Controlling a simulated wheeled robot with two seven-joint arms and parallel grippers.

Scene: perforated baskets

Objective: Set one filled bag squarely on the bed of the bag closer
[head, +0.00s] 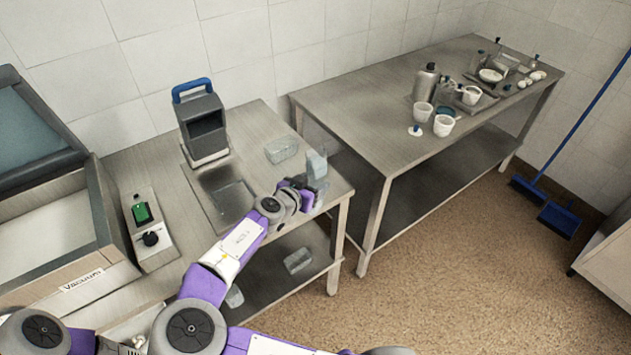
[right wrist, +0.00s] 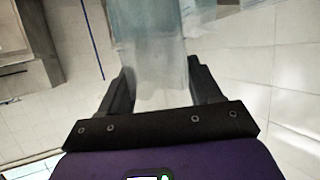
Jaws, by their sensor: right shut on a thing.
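My right gripper (head: 304,186) is shut on a pale, translucent filled bag (head: 316,166), held near the right end of the steel table. In the right wrist view this bag (right wrist: 150,62) stands between the two dark fingers of the gripper (right wrist: 158,92). The bag closer (head: 204,122) is a dark grey unit with a blue handle at the back of the table. Its flat bed (head: 222,192) reaches forward and shows no bag. Another filled bag (head: 282,150) lies on the table right of the closer. My left gripper is not in view.
More bags lie on the lower shelf (head: 298,260). A second table (head: 370,130) holds cups and a metal bottle (head: 426,82). A gap separates the tables.

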